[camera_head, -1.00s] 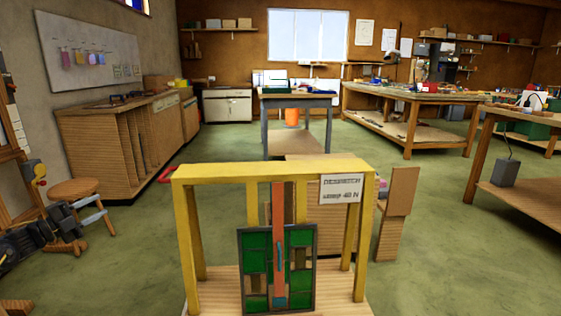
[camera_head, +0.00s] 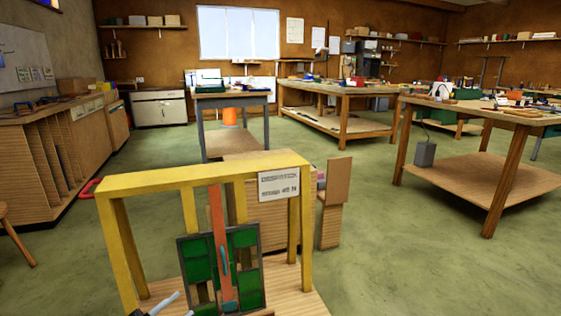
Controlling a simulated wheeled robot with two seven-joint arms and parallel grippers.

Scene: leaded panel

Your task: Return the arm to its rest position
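The leaded panel (camera_head: 195,262), with green panes and dark lines, stands upright at the yellow wooden frame (camera_head: 205,178) at the lower middle. A red-orange strip (camera_head: 217,225) runs vertically across its middle, with a small blue piece (camera_head: 225,262) on it. Small pale grey parts, seemingly the tips of my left gripper (camera_head: 163,303), show at the bottom edge, in front of and left of the panel. Most of that gripper is cut off, and whether it is open or holds anything cannot be told. My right gripper is not in view.
A sign (camera_head: 279,185) hangs on the frame's right side. A wooden box (camera_head: 265,222) and an upright board (camera_head: 334,200) stand behind it. Workbenches (camera_head: 485,118) stand right and behind, and a slatted cabinet (camera_head: 55,150) is at left. Green floor (camera_head: 410,255) is clear at right.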

